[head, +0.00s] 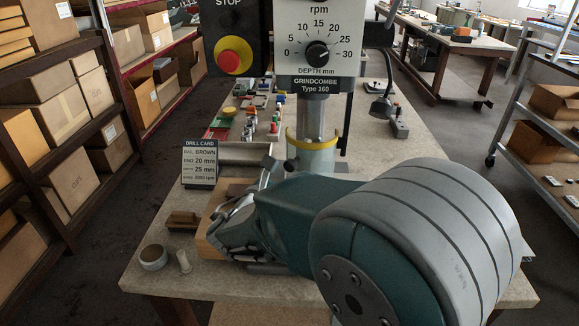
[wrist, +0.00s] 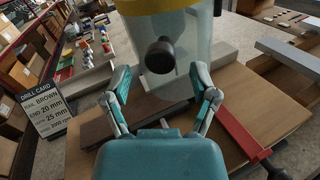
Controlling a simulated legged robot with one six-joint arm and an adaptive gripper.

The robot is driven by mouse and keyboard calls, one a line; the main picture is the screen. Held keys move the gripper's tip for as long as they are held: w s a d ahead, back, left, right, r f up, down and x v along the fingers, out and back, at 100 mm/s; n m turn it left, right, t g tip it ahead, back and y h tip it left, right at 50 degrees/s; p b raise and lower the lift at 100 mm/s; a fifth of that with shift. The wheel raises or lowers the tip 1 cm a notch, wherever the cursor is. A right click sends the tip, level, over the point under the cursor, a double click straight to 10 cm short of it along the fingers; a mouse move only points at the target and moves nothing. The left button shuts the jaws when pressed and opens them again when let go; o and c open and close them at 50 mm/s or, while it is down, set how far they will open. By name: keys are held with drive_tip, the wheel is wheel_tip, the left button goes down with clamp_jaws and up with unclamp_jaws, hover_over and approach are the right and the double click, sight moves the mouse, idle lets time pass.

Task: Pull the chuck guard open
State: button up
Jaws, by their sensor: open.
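The chuck guard is a clear cylinder with a yellow rim (wrist: 195,40) on the drill press. A dark round knob (wrist: 160,55) sticks out from its front. The guard (head: 314,160) also shows in the head view under the drill head, partly hidden by my arm. My gripper (wrist: 160,72) is open and empty, its two fingers on either side of the knob and a little below it in the wrist view. I cannot tell whether they touch the guard.
A brown profile (wrist: 98,130) lies on a wooden board under the guard, with a red clamp bar (wrist: 240,132) at right. A drill card (head: 200,162) stands at left. A tape roll (head: 153,257) and a wooden block (head: 183,220) lie on the front left of the bench.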

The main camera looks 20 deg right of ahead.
drive_tip(key=shift+x, duration=0.95)
drive_tip(key=shift+w+d, duration=0.2)
drive_tip(key=shift+w, duration=0.05)
clamp_jaws()
drive_tip(key=shift+s+a, duration=0.1)
